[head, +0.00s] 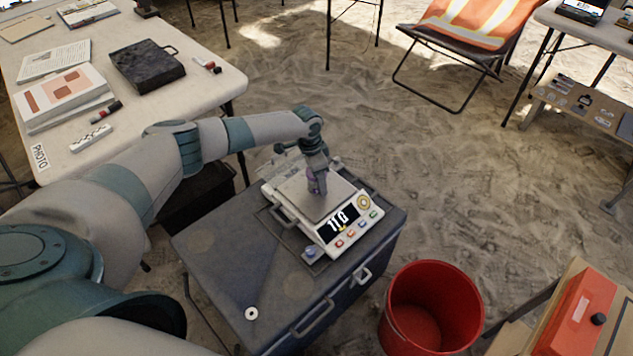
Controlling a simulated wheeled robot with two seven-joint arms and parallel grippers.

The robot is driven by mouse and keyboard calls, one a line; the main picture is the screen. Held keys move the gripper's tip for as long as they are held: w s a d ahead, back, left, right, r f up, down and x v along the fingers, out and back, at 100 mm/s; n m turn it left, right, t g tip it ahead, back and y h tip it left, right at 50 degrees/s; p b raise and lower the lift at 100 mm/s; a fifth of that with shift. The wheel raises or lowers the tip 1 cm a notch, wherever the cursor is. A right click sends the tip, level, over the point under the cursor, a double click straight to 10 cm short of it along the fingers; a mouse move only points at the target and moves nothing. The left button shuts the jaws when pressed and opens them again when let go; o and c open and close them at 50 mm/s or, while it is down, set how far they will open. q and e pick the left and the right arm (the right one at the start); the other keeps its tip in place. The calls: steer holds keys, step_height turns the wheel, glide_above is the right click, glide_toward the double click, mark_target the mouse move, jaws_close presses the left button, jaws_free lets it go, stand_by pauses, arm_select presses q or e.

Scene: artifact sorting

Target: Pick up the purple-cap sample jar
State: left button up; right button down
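The purple-cap sample jar (311,181) is on the pan of the white digital scale (297,203). Only a small purple patch of it shows; my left gripper hides the rest. My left gripper (317,188) points down over the pan, right at the jar. Its fingers are small and overlap the jar, so I cannot tell if they are closed on it. The scale display (338,222) is lit and seems to read about 11. My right gripper is not in view.
The scale stands on a dark grey case (225,270) with a small white ring (251,313) on it. A red bucket (432,305) stands to the right on sand. A white table (190,100) with books and a black case is at the left. A folding chair (465,30) stands behind.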

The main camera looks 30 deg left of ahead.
arm_select(q)
steer(key=shift+c, duration=1.3)
steer(key=shift+r, duration=0.5)
step_height(320, 180, up, 3)
steer(key=shift+r, duration=0.2)
steer(key=s+d+r, duration=0.3)
steer(key=d+r, duration=0.3)
steer(key=d, duration=0.5)
steer(key=shift+s+r, duration=0.25)
steer(key=shift+r, duration=0.1)
steer(key=shift+d, duration=0.1)
